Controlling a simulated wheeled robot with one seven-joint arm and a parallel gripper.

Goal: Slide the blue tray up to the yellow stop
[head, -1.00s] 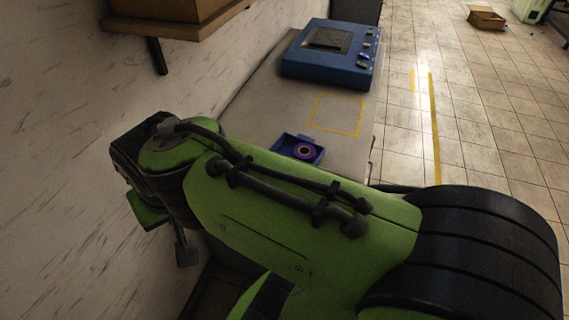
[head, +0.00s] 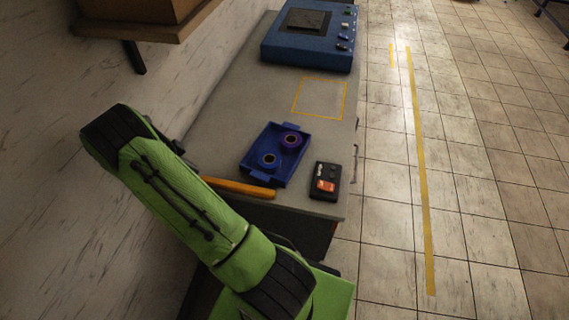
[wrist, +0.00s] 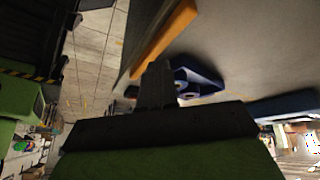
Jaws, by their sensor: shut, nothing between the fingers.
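The blue tray (head: 262,142) lies on the grey table and holds two round spool-like pieces. It also shows in the wrist view (wrist: 208,80), partly hidden behind my fingers. A yellow-orange bar (head: 238,188), the likely stop, lies along the tray's near side, very close to it; I cannot tell if they touch. The bar also shows in the wrist view (wrist: 165,40). My gripper (wrist: 157,70) is shut and empty, with the bar and tray beyond its fingertips. In the head view my gripper is hidden and only my green arm shows.
A blue machine (head: 308,45) stands at the table's far end. A yellow outline (head: 320,97) marks bare table between machine and tray. A small black device (head: 325,181) lies right of the tray. A wall with a wooden shelf (head: 150,25) runs along the left.

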